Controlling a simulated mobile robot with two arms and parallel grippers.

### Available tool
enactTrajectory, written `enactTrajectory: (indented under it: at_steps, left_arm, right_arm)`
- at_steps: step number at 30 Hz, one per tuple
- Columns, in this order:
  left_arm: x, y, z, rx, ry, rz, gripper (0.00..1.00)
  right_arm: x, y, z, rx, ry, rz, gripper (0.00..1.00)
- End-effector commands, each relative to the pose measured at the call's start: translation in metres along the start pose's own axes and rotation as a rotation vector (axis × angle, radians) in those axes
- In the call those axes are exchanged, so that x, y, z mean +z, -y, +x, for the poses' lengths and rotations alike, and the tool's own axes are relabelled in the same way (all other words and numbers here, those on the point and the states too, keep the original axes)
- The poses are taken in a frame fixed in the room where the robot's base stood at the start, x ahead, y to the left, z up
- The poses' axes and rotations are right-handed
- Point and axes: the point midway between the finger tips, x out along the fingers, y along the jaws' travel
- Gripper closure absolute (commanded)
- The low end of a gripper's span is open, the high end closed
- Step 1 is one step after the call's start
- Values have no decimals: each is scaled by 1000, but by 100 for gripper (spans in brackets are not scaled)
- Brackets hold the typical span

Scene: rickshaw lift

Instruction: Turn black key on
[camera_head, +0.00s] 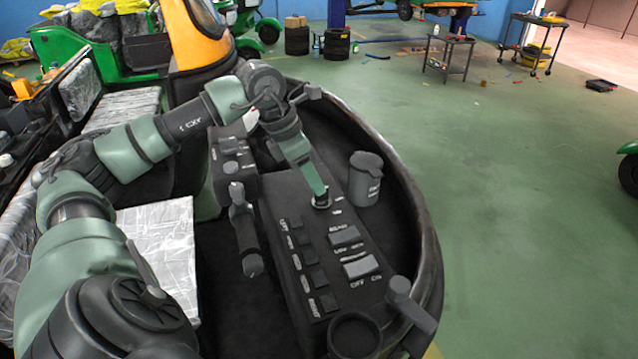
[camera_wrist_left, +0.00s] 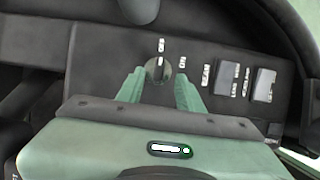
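The black key (camera_head: 321,203) sits in a round dark lock near the far end of the dark control panel (camera_head: 318,240). My left gripper (camera_head: 319,196) reaches down to the key from above. In the left wrist view its two green fingers (camera_wrist_left: 159,84) stand apart, one on each side of the key, with a gap visible between them. Whether a fingertip touches the key cannot be told. My right gripper is not in view.
Rocker switches (camera_head: 360,267) and a row of small buttons (camera_head: 308,257) lie nearer on the panel. A dark grey cup (camera_head: 365,178) stands right of the key. A lever (camera_head: 245,235) rises left of the panel. The curved dark body rim (camera_head: 425,215) bounds the right side.

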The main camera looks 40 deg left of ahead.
Motion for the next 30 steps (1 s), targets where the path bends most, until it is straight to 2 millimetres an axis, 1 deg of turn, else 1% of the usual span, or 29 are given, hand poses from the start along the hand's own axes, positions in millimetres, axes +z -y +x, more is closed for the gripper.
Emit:
enactTrajectory:
  at_steps: [3, 7, 12, 17, 18, 20, 21, 22, 30]
  left_arm:
    - [1, 1, 18, -3, 0, 0, 64]
    - [1, 0, 31, -2, 1, 0, 64]
    - [0, 0, 38, 0, 1, 0, 64]
    - [0, 0, 38, 0, 1, 0, 64]
    - [0, 0, 38, 0, 1, 0, 66]
    - [0, 0, 38, 0, 1, 0, 83]
    - [0, 0, 38, 0, 2, 0, 94]
    - [0, 0, 38, 0, 2, 0, 100]
    - [0, 0, 38, -3, 2, 7, 100]
  right_arm:
    - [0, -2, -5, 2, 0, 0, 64]
    - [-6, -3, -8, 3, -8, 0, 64]
    - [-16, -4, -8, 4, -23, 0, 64]
    - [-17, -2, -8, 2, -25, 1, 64]
    - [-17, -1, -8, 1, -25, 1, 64]
    - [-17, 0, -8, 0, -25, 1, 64]
    - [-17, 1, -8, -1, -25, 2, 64]
    - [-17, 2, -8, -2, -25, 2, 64]
    - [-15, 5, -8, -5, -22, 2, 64]
